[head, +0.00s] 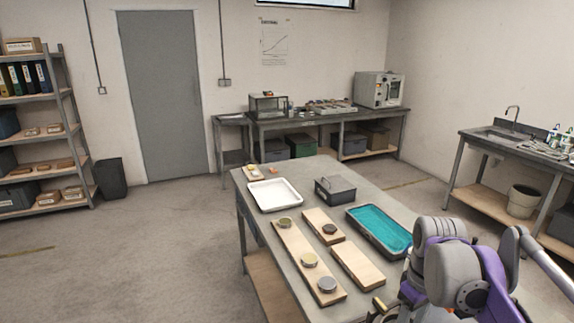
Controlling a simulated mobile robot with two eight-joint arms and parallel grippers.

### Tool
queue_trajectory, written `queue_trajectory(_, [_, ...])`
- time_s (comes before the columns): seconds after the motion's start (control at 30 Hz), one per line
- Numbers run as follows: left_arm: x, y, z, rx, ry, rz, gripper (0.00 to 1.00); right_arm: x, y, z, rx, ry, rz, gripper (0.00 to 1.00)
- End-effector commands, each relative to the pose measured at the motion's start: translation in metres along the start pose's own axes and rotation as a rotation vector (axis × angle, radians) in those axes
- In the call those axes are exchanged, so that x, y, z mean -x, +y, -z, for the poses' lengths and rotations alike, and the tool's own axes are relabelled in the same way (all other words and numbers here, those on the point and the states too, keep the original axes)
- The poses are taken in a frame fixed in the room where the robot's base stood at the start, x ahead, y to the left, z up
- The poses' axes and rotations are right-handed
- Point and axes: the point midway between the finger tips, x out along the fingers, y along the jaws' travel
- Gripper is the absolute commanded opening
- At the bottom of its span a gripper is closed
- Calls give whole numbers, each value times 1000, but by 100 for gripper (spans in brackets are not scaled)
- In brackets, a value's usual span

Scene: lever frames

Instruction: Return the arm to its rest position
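My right arm (465,275), purple and grey, fills the lower right corner, over the near right end of the grey table (232,180). Its gripper is not clearly visible; the lower end of the arm runs to the bottom edge, by a small brass-coloured piece (379,304). I cannot tell whether this piece is held. My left arm and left gripper are not in view.
The table bears a long wooden board (296,258) with several round metal pieces, a shorter board with a dark disc (330,229), a bare board (358,268), a white tray (274,195), a dark box (335,189) and a teal-lined tray (380,229). Floor at left is clear.

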Motion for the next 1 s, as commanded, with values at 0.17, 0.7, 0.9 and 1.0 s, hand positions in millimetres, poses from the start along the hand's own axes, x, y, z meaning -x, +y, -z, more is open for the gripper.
queue_trajectory(0.17, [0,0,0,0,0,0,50,-23,-30,-19,-76,82,-46,50])
queue_trajectory(0.7, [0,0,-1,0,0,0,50,-140,-123,-105,-376,438,-101,50])
queue_trajectory(0.9, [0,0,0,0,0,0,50,-150,-129,-111,-403,470,-97,50])
queue_trajectory(1.0, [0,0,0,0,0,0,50,-150,-128,-111,-402,470,-97,50])
